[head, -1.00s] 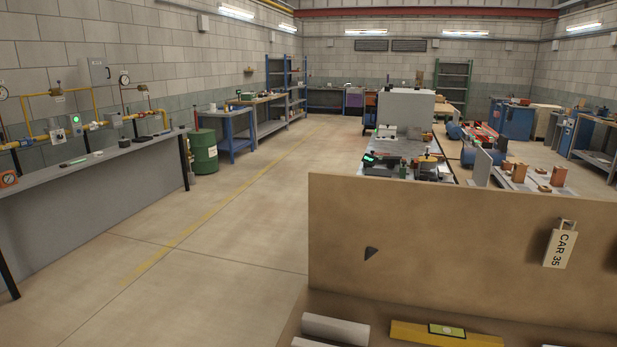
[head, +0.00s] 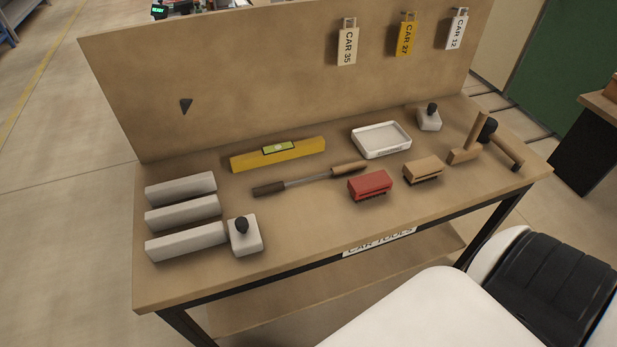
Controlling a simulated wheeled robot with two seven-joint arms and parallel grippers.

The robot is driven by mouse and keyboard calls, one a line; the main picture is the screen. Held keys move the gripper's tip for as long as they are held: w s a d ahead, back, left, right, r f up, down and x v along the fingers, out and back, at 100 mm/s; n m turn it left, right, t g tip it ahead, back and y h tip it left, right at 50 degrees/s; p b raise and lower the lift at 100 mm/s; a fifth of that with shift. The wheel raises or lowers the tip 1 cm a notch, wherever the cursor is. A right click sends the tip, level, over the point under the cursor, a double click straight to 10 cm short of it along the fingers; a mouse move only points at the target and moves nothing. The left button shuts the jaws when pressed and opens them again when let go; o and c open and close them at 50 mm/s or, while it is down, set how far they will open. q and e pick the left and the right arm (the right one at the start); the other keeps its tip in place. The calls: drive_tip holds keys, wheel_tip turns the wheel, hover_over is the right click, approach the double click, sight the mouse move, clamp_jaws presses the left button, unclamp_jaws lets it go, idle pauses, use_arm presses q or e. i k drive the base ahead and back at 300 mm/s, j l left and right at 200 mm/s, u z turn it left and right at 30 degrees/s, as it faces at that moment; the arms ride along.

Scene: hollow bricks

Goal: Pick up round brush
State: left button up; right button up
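A long thin tool lies flat on the workbench (head: 300,245) in the head view. It has a dark brown rounded head at its left end, a grey shaft and a wooden handle at its right end. It looks like the round brush (head: 268,188), though the bristles are too small to make out. It lies just in front of a yellow spirit level (head: 300,151) and behind a red block brush (head: 370,185). Neither of my grippers is in view.
A tan block brush (head: 423,170), a white tray (head: 381,139), mallets (head: 467,152) and a knobbed grey block (head: 429,118) are to the right. Grey bars (head: 181,188) and another knobbed block (head: 244,236) are left. A backboard (head: 260,70) with hanging tags stands behind.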

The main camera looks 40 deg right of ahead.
sight(276, 186)
drive_tip(key=u, duration=10.85)
drive_tip(key=j+u, duration=0.2)
drive_tip(key=u, duration=0.2)
drive_tip(key=i, duration=0.05)
